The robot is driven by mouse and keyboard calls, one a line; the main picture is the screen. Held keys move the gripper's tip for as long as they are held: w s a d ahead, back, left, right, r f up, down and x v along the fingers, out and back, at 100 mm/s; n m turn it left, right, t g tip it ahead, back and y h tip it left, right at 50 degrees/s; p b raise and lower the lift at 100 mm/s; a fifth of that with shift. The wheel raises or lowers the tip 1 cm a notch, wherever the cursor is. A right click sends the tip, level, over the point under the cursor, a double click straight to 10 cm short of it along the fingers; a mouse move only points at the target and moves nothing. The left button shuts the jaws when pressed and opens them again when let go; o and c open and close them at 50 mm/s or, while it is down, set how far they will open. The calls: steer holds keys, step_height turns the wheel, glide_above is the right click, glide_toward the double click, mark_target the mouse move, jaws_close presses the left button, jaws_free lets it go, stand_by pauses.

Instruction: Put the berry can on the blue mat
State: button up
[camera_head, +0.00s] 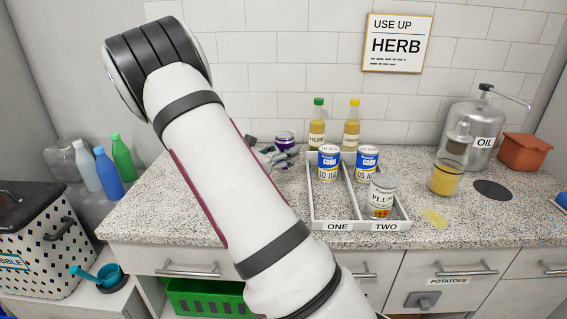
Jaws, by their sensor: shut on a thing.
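A small can with a purple and silver top (284,139) shows just beyond the right side of my arm, over the back of the counter. Its label is too small to read, so I cannot confirm that it is the berry can. My gripper (279,156) is partly hidden behind my arm; its dark and grey fingers are at the can and shut on it. A blue patch (562,201) is cut off at the right edge on the counter; I cannot tell whether it is the blue mat.
A white two-part tray (361,226), marked ONE and TWO, holds two blue corn cans (367,164) and a plum can (381,197). Two bottles (351,132) stand behind it. A yellow-filled jar (446,178), a yellow spill (434,218) and a dark disc (492,190) lie to the right.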

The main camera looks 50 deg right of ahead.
steer(key=shift+w+f, duration=0.1)
steer(key=shift+f, duration=1.6)
steer(key=shift+f, duration=0.15)
steer(key=o, duration=1.5)
steer(key=shift+c, duration=0.2)
